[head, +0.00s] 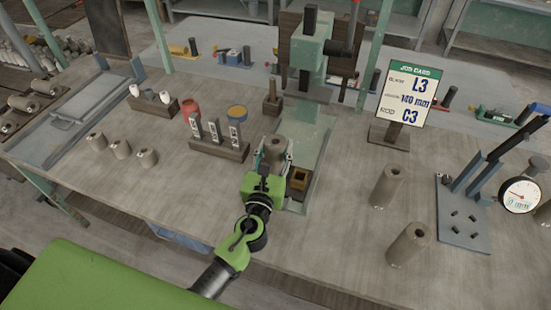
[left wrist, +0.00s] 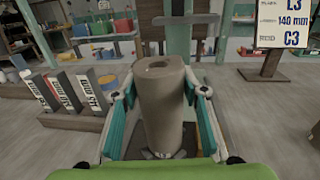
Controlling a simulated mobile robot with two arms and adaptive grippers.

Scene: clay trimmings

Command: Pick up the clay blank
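A grey-brown clay blank (head: 277,146) with a hole in its top stands upright at the foot of the press. It fills the middle of the left wrist view (left wrist: 161,105). My left gripper (head: 273,156) has its two fingers around it, one on each side. In the left wrist view the teal finger pads (left wrist: 160,92) lie close along both sides of the blank. Whether they press on it is unclear. The blank's base appears low, near a dark plate. My right gripper is not in view. Two more blanks (head: 387,185) (head: 408,244) stand to the right.
A rack of labelled blocks (head: 218,146) stands just left of the gripper. The job card (head: 409,92) reads L3, 140 mm, C3. A dial gauge (head: 520,195) stands at the right.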

